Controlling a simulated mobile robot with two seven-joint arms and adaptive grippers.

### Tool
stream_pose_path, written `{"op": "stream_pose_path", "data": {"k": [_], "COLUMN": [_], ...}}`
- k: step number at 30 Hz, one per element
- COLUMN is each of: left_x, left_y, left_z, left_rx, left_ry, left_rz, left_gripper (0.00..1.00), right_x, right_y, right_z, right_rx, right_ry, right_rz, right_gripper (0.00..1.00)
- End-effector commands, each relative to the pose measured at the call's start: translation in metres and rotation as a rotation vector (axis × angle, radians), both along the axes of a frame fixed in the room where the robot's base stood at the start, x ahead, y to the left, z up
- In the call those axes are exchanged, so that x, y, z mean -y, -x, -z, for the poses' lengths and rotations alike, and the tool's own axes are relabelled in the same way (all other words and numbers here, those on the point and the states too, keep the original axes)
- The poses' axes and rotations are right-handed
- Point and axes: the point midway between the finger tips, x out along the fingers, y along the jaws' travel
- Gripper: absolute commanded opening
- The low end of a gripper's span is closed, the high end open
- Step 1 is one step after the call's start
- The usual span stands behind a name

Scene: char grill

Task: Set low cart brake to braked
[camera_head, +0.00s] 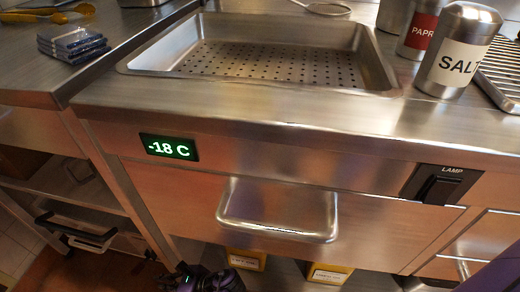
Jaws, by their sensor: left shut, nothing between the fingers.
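My left gripper (203,279) shows at the bottom edge of the head view, dark and partly cut off. It is shut and empty, low in front of the counter. A low rack or cart-like frame (88,212) with a black-edged handle or bar (75,231) stands at the lower left, left of my gripper and apart from it in the picture. I cannot make out a brake on it or its setting. My right gripper is not in view.
The steel counter has a drawer with a wide handle (278,210), a display (168,147) reading -18 C and a black lamp switch (440,184). A perforated pan (130,66) and shakers are on top. Yellow-labelled containers (330,273) stand below the drawer.

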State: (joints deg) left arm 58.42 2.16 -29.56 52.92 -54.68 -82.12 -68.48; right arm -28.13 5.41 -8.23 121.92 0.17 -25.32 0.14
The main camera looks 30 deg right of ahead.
Motion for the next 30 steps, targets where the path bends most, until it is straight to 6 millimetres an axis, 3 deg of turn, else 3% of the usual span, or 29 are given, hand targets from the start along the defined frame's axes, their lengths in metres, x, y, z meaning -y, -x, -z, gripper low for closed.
{"op": "stream_pose_path", "data": {"k": [8,30], "left_x": [0.018,0.019], "left_y": [0.014,0.015], "left_z": [-0.013,-0.013], "left_rx": [-0.001,-0.001], "left_ry": [-0.001,-0.001], "left_rz": [0.0,0.0], "left_gripper": [0.0,0.0], "right_x": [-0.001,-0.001], "right_y": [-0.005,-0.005], "right_z": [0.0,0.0], "right_rx": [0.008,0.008], "right_ry": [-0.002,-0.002], "right_rz": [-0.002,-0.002], "right_gripper": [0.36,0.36]}}
